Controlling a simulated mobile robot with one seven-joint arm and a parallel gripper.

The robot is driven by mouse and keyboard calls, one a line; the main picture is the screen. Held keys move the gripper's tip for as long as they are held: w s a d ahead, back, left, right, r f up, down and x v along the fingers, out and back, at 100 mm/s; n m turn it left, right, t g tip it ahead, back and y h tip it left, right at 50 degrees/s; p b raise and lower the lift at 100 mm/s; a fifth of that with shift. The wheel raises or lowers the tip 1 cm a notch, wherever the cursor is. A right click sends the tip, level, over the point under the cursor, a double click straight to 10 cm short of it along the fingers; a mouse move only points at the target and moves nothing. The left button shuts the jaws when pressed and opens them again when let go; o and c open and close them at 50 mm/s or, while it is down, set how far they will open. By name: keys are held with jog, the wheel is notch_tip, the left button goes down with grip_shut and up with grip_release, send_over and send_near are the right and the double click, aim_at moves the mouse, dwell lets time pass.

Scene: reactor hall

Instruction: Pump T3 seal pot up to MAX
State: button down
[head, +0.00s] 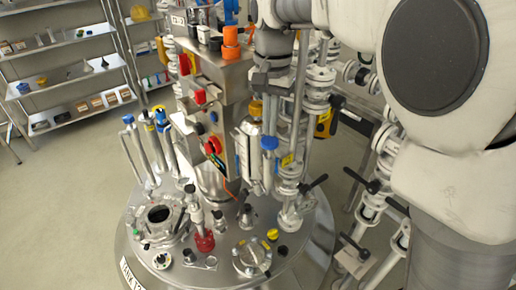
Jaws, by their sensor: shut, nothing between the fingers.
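My arm reaches in from the upper right. My gripper (262,84) hangs over the reactor top, beside the steel column; it is shut and its fingertips are small and hard to make out. Just below it is an upright pot-like fitting (243,150) with a pale front and an amber cap (256,107), possibly the seal pot. A blue-topped cylinder (268,145), perhaps its hand pump, stands to the right of it. I cannot read a T3 label, a MAX mark or a liquid level. I cannot tell whether the gripper touches anything.
The round steel reactor lid (222,268) carries an open port (159,215), a red-based valve (204,241) and several fittings. White flanged pipework (318,90) rises close to the right of the gripper. Shelves (68,82) stand at the back left; the floor (75,195) at left is clear.

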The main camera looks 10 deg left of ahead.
aim_at(270, 140)
jog(key=shift+f+b, duration=1.1)
jog(key=shift+f, duration=0.8)
notch_tip(270, 140, up, 4)
jog(key=p, duration=0.3)
jog(key=shift+p, duration=0.3)
jog(key=shift+f, duration=0.1)
jog(key=shift+f, duration=0.1)
